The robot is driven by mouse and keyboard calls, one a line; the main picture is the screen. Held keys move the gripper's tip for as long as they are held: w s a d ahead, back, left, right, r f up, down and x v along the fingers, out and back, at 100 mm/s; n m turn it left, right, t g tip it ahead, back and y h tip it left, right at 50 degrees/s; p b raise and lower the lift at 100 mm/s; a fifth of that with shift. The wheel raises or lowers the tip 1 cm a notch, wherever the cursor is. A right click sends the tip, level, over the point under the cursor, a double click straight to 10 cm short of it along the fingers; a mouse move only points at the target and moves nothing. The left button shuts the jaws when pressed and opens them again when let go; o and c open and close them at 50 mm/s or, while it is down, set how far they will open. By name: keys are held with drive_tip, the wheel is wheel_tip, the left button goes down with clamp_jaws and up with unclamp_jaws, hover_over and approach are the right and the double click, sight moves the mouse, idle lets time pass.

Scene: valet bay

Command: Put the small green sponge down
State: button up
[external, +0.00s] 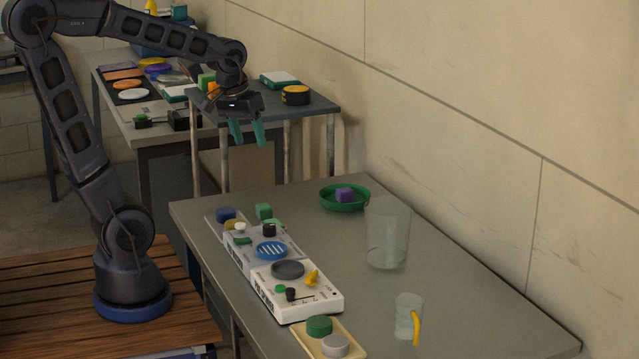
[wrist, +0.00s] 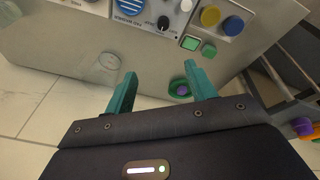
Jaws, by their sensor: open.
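My gripper (external: 247,133) hangs above and beyond the far left end of the grey table, with its two teal fingers apart. In the wrist view my gripper (wrist: 158,70) is open, with nothing held between the fingers. A small green block (external: 263,211), which looks like the sponge, rests at the table's far left end beside the control panels. It also shows in the wrist view (wrist: 208,50), ahead of the fingers and apart from them. A flat green piece (external: 273,223) lies close to it, so I cannot be certain which one is the sponge.
The grey table (external: 430,300) holds panels with knobs (external: 297,290), a green bowl (external: 328,203) with a purple block (external: 345,194), a clear tumbler (external: 388,235), a glass cup (external: 405,315) and a cream tray (external: 310,343). A side table (external: 320,101) stands behind my gripper.

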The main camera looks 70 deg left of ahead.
drive_tip(key=s+d+r+m+t, duration=0.1)
drive_tip(key=s+d+r+m, duration=0.1)
drive_tip(key=s+d+m, duration=0.4)
drive_tip(key=s, duration=0.3)
drive_tip(key=shift+s+d+r+t, duration=0.3)
drive_tip(key=shift+s+d+r, duration=0.05)
drive_tip(key=shift+s+d, duration=0.05)
idle(0.8)
